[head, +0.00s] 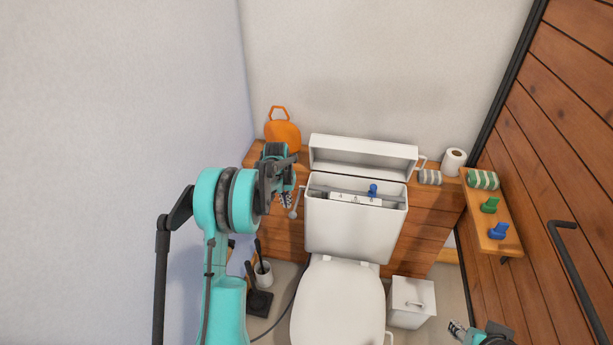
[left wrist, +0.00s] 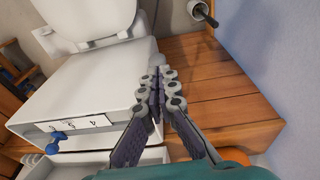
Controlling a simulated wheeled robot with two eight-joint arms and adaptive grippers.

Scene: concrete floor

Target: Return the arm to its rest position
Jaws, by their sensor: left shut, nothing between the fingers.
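My left arm, teal and black, comes in from the left of the head view. My left gripper (head: 286,199) is beside the upper left of the white toilet tank (head: 345,236), near the grey flush lever (head: 294,212). In the left wrist view the fingers (left wrist: 156,88) are together with nothing between them, over the edge between the tank and the wooden boards. My right gripper (head: 457,328) shows only small at the bottom right edge of the head view, low and right of the toilet; its finger opening is unclear.
The tank is open, with a blue knob (head: 373,190) inside; its white lid (head: 362,158) is behind it. An orange object (head: 283,133) stands at the back left. A wooden shelf (head: 507,242) holds green and blue pieces. A white bin (head: 408,304) and brushes flank the toilet.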

